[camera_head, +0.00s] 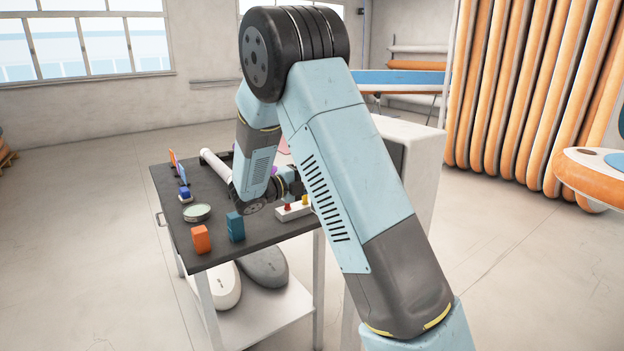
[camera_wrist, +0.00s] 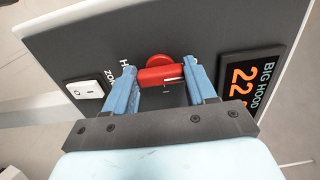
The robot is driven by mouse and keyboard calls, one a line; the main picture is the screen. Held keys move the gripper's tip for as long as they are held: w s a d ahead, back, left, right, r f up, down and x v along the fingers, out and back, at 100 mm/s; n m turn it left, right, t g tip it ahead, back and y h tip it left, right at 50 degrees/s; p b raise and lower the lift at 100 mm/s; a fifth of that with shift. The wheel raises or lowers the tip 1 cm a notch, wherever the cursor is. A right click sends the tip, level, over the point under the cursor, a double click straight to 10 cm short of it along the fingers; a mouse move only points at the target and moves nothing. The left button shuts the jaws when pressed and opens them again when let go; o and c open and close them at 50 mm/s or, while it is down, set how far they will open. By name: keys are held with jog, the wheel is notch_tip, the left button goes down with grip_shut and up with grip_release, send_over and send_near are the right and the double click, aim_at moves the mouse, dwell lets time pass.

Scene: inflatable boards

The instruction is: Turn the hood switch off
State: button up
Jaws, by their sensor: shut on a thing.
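In the wrist view, a red rotary switch (camera_wrist: 161,74) sits on a dark grey panel (camera_wrist: 190,38). My gripper (camera_wrist: 160,77) is shut on the red switch, with one blue finger on each side of its bar. The bar lies roughly across the picture, slightly tilted. Lettering beside the switch is partly hidden by the left finger; "ZON" can be read. In the head view my arm hides my gripper and the switch.
A white rocker switch (camera_wrist: 86,89) is left of the red one, and a "BIG HOOD" display (camera_wrist: 252,78) is at right. In the head view, a dark table (camera_head: 262,236) holds an orange block (camera_head: 201,239), a blue block (camera_head: 235,226) and other small items. A white cabinet (camera_head: 423,165) stands behind my arm.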

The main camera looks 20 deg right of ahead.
jog(key=shift+d+f, duration=0.1)
jog(key=shift+d, duration=0.05)
dwell(0.3)
jog(key=o, duration=1)
jog(key=shift+o, duration=0.2)
jog(key=v, duration=1.4)
jog(key=shift+w, duration=0.1)
